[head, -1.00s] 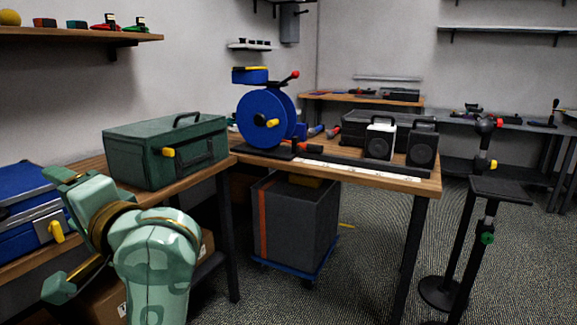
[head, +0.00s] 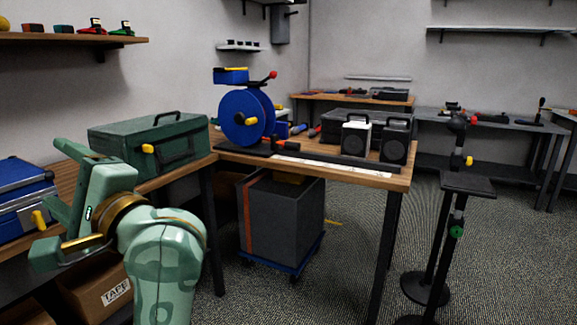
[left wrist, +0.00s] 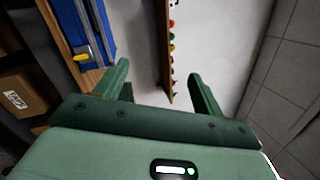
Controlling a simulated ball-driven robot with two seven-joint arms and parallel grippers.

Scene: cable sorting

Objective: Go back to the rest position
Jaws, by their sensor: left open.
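My left gripper (head: 52,215) is at the lower left of the head view, in front of the workbench and the blue case. Its two green fingers are spread wide with nothing between them. The left wrist view also shows the open left gripper (left wrist: 160,85), its fingers apart, with wall and shelf beyond. My right gripper is in neither view. No cable is clearly visible in either view.
A blue case (head: 22,203) and a green toolbox (head: 150,140) stand on the wooden bench (head: 345,176). A blue cable reel (head: 240,118) and two speakers (head: 355,139) stand farther along. A grey bin (head: 283,222) is beneath. A black stand (head: 468,185) is at right; open floor lies between.

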